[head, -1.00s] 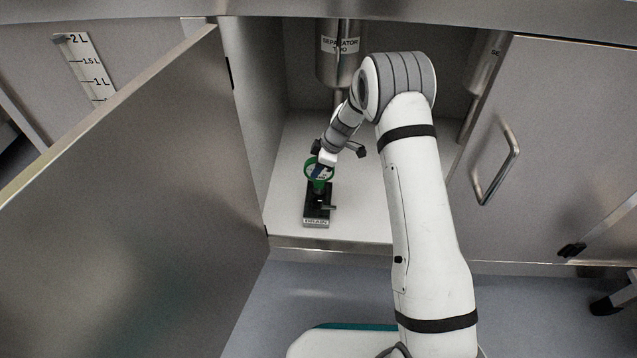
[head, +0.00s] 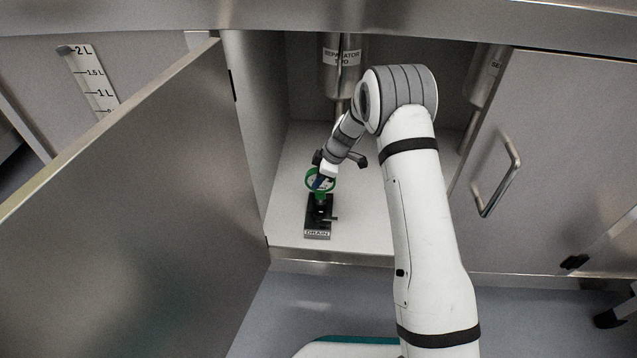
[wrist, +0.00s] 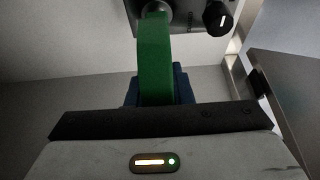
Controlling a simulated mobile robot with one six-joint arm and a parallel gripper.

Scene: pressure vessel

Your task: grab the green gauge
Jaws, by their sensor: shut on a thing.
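The green gauge (head: 311,181) has a round green rim and stands upright above a black base block labelled DRAIN (head: 317,235) inside the open cabinet. In the wrist view its green edge (wrist: 154,60) runs down between the jaws. My gripper (head: 325,180) is at the gauge and shut on it, with a blue finger pad showing against it. The gripper partly covers the gauge's face. I cannot tell whether the gauge is still seated on the base.
The open cabinet door (head: 130,200) stands at the left. A steel separator vessel (head: 341,80) hangs behind my arm. A closed door with a handle (head: 500,185) is at the right. The cabinet floor (head: 370,215) is bare right of the base.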

